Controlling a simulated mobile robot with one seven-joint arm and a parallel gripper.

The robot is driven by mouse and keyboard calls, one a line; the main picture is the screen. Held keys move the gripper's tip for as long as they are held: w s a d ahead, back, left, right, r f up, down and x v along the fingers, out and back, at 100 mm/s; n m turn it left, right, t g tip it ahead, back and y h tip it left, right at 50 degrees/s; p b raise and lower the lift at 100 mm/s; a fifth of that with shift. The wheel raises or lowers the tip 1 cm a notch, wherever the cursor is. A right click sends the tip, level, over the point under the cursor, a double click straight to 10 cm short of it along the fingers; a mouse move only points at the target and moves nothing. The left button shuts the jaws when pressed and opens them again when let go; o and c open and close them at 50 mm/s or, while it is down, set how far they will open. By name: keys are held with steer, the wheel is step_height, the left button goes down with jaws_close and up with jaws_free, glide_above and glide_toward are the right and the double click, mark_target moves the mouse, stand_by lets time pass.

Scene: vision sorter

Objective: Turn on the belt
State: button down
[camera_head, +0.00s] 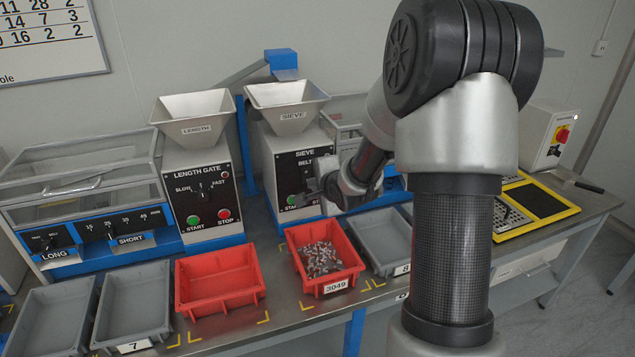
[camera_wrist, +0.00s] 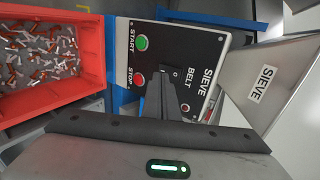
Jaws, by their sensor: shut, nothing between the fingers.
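The SIEVE machine (camera_head: 285,160) has a black control panel marked SIEVE and BELT. A green START button (camera_head: 292,201) sits at the panel's lower left. In the wrist view the panel (camera_wrist: 205,50) appears turned sideways, with the green START button (camera_wrist: 141,42), the red STOP button (camera_wrist: 138,79) and a small red spot (camera_wrist: 185,107). My gripper (camera_head: 314,188) is shut and empty, in front of the panel. In the wrist view its fingertips (camera_wrist: 160,74) overlap the panel between STOP and the BELT lettering, hiding part of it. I cannot tell whether they touch.
A red bin of small parts (camera_head: 300,270), also in the wrist view (camera_wrist: 50,103), stands below the panel. An empty red bin (camera_head: 190,300) and grey bins (camera_head: 375,245) flank it. The LENGTH GATE machine (camera_head: 200,190) is left. The sieve's hopper (camera_head: 285,95) rises above.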

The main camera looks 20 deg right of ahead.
steer(key=p+v, duration=0.3)
steer(key=v, duration=0.7)
steer(key=shift+r, duration=0.25)
steer(key=shift+w, duration=0.1)
